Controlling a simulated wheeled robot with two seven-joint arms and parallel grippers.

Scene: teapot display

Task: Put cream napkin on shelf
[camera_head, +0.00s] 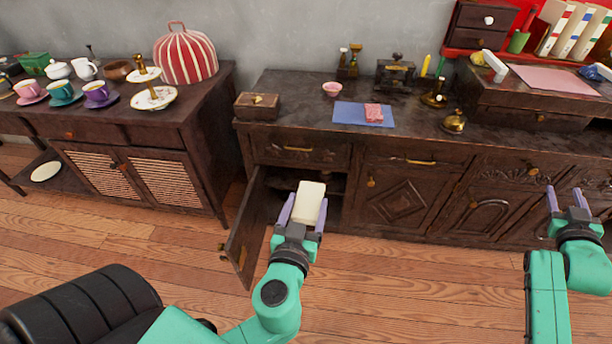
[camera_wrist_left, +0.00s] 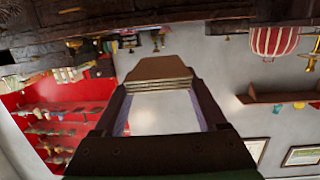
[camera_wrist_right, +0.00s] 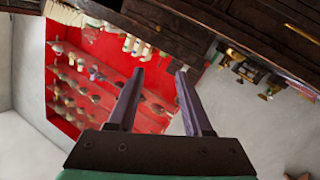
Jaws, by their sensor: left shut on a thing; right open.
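The cream napkin (camera_head: 309,203) is a folded pale block held between the fingers of my left gripper (camera_head: 303,218), which is shut on it. It also shows in the left wrist view (camera_wrist_left: 160,80) as a stack of folded layers. The napkin is in front of the open cabinet compartment (camera_head: 338,187) in the dark sideboard; a shelf inside is mostly in shadow and partly hidden by the napkin and gripper. The cabinet door (camera_head: 246,230) stands open to the left. My right gripper (camera_head: 567,200) is open and empty in front of the sideboard's right part; it also shows in the right wrist view (camera_wrist_right: 155,90).
The sideboard top carries a wooden box (camera_head: 257,106), a pink bowl (camera_head: 332,89), a blue mat (camera_head: 351,114) with a red patterned packet (camera_head: 374,113), and brass items. A second cabinet (camera_head: 150,135) with cups stands left.

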